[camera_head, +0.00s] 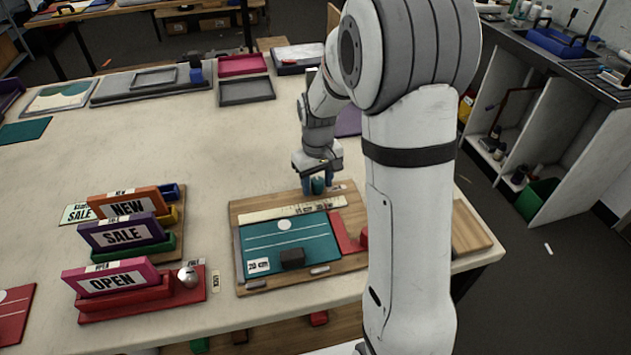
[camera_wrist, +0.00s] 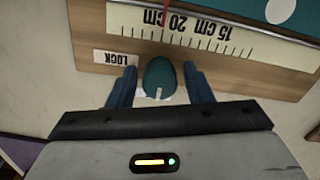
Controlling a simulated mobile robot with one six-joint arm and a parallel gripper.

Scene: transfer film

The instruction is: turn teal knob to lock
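The teal knob (camera_wrist: 160,76) sits at the edge of a wooden board (camera_head: 234,214), beside a printed LOCK label (camera_wrist: 117,58). In the wrist view my gripper (camera_wrist: 163,84) has its two blue fingers on either side of the knob. A small gap shows on the right, and the left finger is close to the knob. In the head view my gripper (camera_head: 318,187) points down over the board's far edge, with the knob (camera_head: 318,185) between the fingers. A pale line marks the knob's near side. The board also bears a ruler strip (camera_head: 285,209) and a teal panel (camera_head: 318,232).
A black block (camera_head: 292,258) lies on the teal panel, and a red piece (camera_head: 346,236) lies to its right. Sign stands reading NEW (camera_head: 126,203), SALE (camera_head: 122,234) and OPEN (camera_head: 110,281) are at the left. Trays (camera_head: 247,90) lie at the back. The table middle is clear.

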